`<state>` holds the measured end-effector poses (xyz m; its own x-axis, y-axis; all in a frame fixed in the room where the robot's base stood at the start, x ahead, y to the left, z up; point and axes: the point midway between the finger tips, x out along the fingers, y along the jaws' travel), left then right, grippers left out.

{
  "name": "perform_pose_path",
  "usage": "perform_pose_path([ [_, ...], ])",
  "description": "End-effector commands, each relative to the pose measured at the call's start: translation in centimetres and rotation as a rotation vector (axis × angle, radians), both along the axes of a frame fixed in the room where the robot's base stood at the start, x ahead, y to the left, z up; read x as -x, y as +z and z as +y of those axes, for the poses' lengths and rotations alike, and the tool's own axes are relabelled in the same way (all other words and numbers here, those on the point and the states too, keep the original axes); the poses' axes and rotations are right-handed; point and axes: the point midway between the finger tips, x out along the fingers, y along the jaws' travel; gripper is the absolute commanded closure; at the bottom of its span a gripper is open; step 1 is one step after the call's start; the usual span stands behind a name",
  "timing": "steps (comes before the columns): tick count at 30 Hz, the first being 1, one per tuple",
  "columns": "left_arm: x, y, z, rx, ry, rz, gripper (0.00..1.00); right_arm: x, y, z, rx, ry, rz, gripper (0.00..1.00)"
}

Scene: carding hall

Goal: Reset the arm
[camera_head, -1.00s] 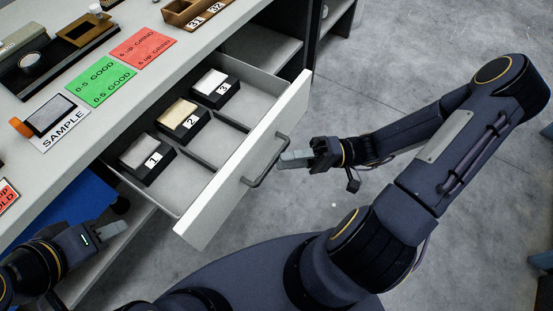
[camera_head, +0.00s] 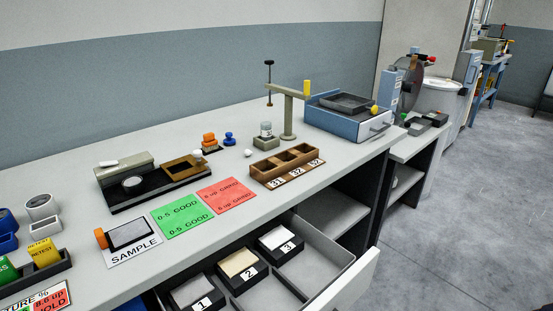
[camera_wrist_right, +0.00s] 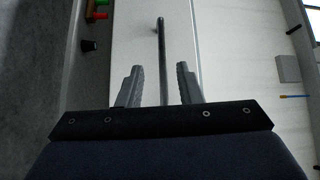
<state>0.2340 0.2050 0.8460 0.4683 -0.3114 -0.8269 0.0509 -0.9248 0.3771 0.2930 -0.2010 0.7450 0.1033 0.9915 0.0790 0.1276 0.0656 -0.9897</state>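My right gripper (camera_wrist_right: 159,72) shows in the right wrist view with its two fingers spread apart. A dark bar handle (camera_wrist_right: 162,45) of the drawer front (camera_wrist_right: 130,50) lines up between the fingers; neither finger visibly touches it, and I cannot tell how deep it sits. In the head view the drawer (camera_head: 352,285) stands open, with blocks labelled 1 (camera_head: 197,296), 2 (camera_head: 243,270) and 3 (camera_head: 283,246) in its compartments. Neither gripper shows in the head view. My left gripper is out of sight.
The bench top (camera_head: 95,210) holds a scale-like blue device (camera_head: 345,120), a wooden rack (camera_head: 287,162), a black tray device (camera_head: 130,185), a green card (camera_head: 182,217), a red card (camera_head: 225,195) and a sample card (camera_head: 130,238). Open floor (camera_head: 450,200) lies at the right.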

Motion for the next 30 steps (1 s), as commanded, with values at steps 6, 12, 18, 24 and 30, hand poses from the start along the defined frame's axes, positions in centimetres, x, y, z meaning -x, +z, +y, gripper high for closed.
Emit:
perform_pose_path([
  [6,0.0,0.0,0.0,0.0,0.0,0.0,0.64,2.5,1.7,1.8,0.408,0.202,0.107,0.67],
  [12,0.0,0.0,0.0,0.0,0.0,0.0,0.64,4.6,3.6,1.5,0.858,0.185,0.148,0.67],
  [18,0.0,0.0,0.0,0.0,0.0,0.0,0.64,5.5,6.1,0.5,1.141,-0.028,0.093,0.67],
  [24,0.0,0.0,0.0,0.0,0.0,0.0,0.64,5.7,8.1,-0.1,1.224,-0.237,0.018,0.67],
  [30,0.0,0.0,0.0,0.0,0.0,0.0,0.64,5.9,9.9,-0.5,1.217,-0.421,-0.055,0.67],
])
